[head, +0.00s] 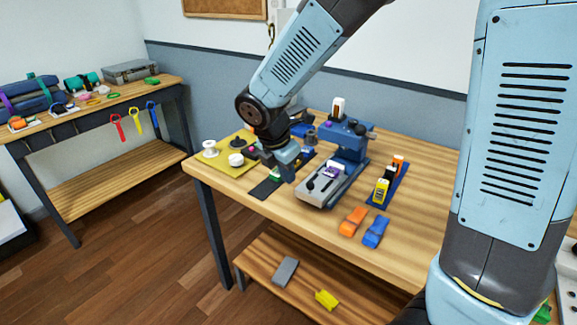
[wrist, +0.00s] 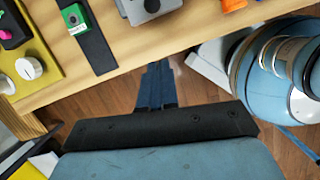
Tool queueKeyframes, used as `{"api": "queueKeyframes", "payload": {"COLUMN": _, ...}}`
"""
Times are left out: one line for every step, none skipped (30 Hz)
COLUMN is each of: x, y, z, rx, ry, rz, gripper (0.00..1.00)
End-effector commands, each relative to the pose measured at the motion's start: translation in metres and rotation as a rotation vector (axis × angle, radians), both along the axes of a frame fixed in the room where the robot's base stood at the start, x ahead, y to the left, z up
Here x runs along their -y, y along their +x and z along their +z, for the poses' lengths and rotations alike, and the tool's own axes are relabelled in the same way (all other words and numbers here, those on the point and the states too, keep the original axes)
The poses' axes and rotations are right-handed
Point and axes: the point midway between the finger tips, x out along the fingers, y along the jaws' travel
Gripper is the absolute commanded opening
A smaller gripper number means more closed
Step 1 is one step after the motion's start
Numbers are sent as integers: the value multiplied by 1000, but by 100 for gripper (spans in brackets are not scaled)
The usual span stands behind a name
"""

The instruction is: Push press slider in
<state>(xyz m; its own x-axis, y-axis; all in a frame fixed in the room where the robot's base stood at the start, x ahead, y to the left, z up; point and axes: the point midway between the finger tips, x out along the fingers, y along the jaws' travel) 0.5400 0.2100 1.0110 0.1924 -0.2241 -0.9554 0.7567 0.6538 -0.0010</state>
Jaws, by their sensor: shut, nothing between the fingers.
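The press (head: 345,140) is a blue stand with a grey bed on the wooden table in the head view. Its grey slider (head: 318,188) sticks out toward the table's front edge and carries a black knob. A white and purple piece (head: 331,172) sits on the bed below the press head. The slider's front end with the knob also shows at the top of the wrist view (wrist: 140,14). My gripper (head: 290,178) is left of the slider in the head view, apart from it. In the wrist view its fingers (wrist: 158,68) are shut and empty, short of the slider.
A dark strip (head: 264,188) with a green block (wrist: 76,18) lies left of the press. A yellow board (head: 228,164) with spools is farther left.

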Motion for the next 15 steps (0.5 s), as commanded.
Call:
{"api": "queueKeyframes", "payload": {"x": 3, "y": 1, "z": -10, "rx": -5, "ry": -4, "rz": 0, "gripper": 0}}
{"api": "queueKeyframes", "payload": {"x": 4, "y": 2, "z": -15, "rx": -4, "ry": -3, "rz": -1, "gripper": 0}}
{"api": "queueKeyframes", "payload": {"x": 5, "y": 4, "z": -21, "rx": -4, "ry": -3, "rz": -1, "gripper": 0}}
{"api": "queueKeyframes", "payload": {"x": 6, "y": 5, "z": -27, "rx": -3, "ry": -2, "rz": -1, "gripper": 0}}
{"api": "queueKeyframes", "payload": {"x": 8, "y": 5, "z": -32, "rx": -4, "ry": -3, "rz": -1, "gripper": 0}}
{"api": "queueKeyframes", "payload": {"x": 9, "y": 7, "z": -38, "rx": -3, "ry": -3, "rz": 0, "gripper": 0}}
{"api": "queueKeyframes", "payload": {"x": 11, "y": 8, "z": -43, "rx": -4, "ry": -3, "rz": -1, "gripper": 0}}
{"api": "queueKeyframes", "payload": {"x": 12, "y": 9, "z": -48, "rx": -4, "ry": -3, "rz": -1, "gripper": 0}}
{"api": "queueKeyframes", "payload": {"x": 13, "y": 10, "z": -54, "rx": -3, "ry": -2, "rz": -1, "gripper": 0}}
{"api": "queueKeyframes", "payload": {"x": 15, "y": 12, "z": -56, "rx": -1, "ry": -1, "rz": -3, "gripper": 0}}
{"api": "queueKeyframes", "payload": {"x": 20, "y": 16, "z": -56, "rx": 0, "ry": 0, "rz": -4, "gripper": 0}}
{"api": "queueKeyframes", "payload": {"x": 24, "y": 20, "z": -56, "rx": 1, "ry": 1, "rz": -5, "gripper": 0}}
{"api": "queueKeyframes", "payload": {"x": 27, "y": 23, "z": -57, "rx": 1, "ry": 1, "rz": -5, "gripper": 0}}
{"api": "queueKeyframes", "payload": {"x": 30, "y": 25, "z": -58, "rx": 1, "ry": 1, "rz": -4, "gripper": 0}}
{"api": "queueKeyframes", "payload": {"x": 33, "y": 28, "z": -59, "rx": 1, "ry": 1, "rz": -4, "gripper": 0}}
